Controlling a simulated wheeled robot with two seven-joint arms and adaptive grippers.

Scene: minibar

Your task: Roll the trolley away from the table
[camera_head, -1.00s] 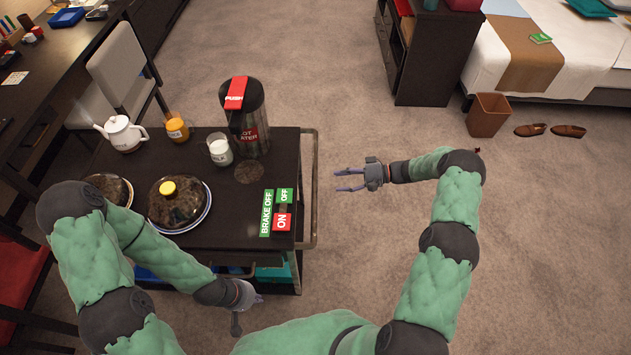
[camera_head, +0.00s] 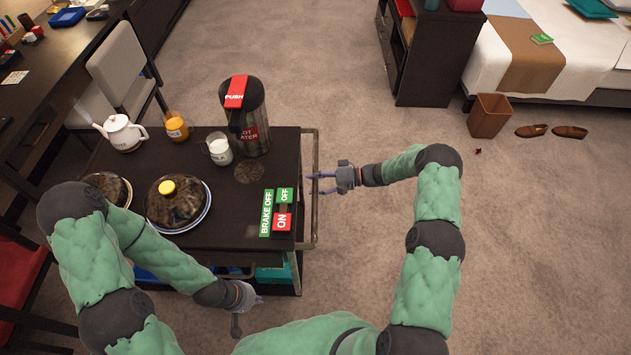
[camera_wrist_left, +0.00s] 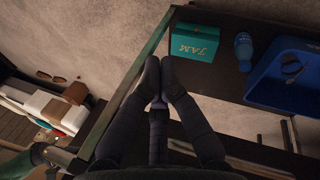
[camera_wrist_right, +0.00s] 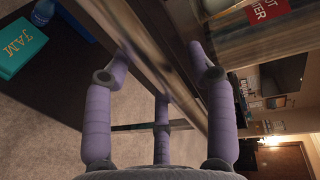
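The dark trolley (camera_head: 262,237) stands beside the table (camera_head: 62,82), with a metal handle rail (camera_head: 308,226) along its right side. A brake panel (camera_head: 266,213) on its top reads BRAKE OFF in green, beside red ON and green OFF labels. My right gripper (camera_head: 318,184) is at the rail with fingers spread. In the right wrist view the rail (camera_wrist_right: 150,60) passes between the open fingers (camera_wrist_right: 158,85). My left gripper (camera_head: 252,303) is low at the trolley's near side. In the left wrist view its fingers (camera_wrist_left: 160,72) are drawn together, with nothing visible between them.
The trolley carries a teapot (camera_head: 122,134), juice jug (camera_head: 176,127), milk jug (camera_head: 219,149), hot water flask (camera_head: 254,126) and covered plate (camera_head: 178,204). A teal JAM box (camera_wrist_left: 194,44) is on its lower shelf. Chairs stand left; a bin (camera_head: 488,116) stands right.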

